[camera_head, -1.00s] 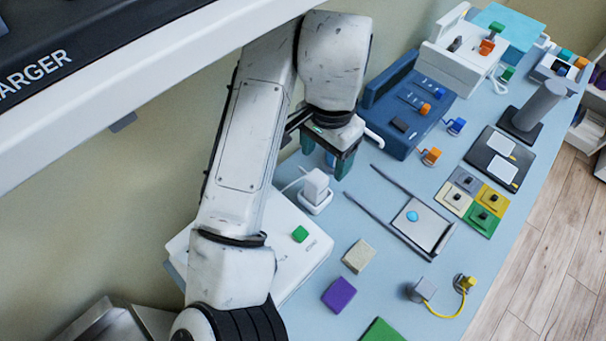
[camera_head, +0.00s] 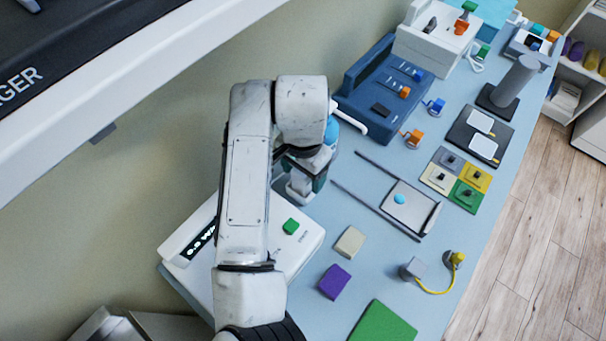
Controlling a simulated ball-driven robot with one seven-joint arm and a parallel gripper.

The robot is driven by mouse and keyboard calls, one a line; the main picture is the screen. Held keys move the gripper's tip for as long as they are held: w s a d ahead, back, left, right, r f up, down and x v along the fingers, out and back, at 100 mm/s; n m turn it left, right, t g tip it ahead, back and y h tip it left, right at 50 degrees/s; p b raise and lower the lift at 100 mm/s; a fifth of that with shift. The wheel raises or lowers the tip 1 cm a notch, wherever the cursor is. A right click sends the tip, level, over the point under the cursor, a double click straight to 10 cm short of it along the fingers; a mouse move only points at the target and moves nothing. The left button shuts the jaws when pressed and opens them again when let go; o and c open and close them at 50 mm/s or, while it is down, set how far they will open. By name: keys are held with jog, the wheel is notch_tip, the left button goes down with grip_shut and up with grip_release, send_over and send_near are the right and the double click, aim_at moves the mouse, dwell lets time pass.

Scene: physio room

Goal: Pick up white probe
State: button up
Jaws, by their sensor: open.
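A white upright piece (camera_head: 299,187), which looks like the white probe in its white holder, stands at the back edge of the white unit (camera_head: 308,240). My gripper (camera_head: 304,178) points down over it, with its dark teal fingers open. The fingers look to be on either side of the white piece. The wrist hides its top, so I cannot tell whether the fingers touch it. A blue rounded part (camera_head: 332,131) and a white handle-like bar (camera_head: 350,119) show just behind the wrist.
A blue console (camera_head: 382,110) stands behind my gripper. Two dark rails and a grey plate (camera_head: 409,209) lie to the right. Beige (camera_head: 350,241) and purple (camera_head: 334,282) blocks and a green pad (camera_head: 382,325) lie in front. Bare blue table (camera_head: 385,265) shows between them.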

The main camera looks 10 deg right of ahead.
jog(key=shift+f, duration=0.3)
jog(key=shift+c, duration=0.4)
jog(key=c, duration=1)
jog(key=shift+r, duration=0.1)
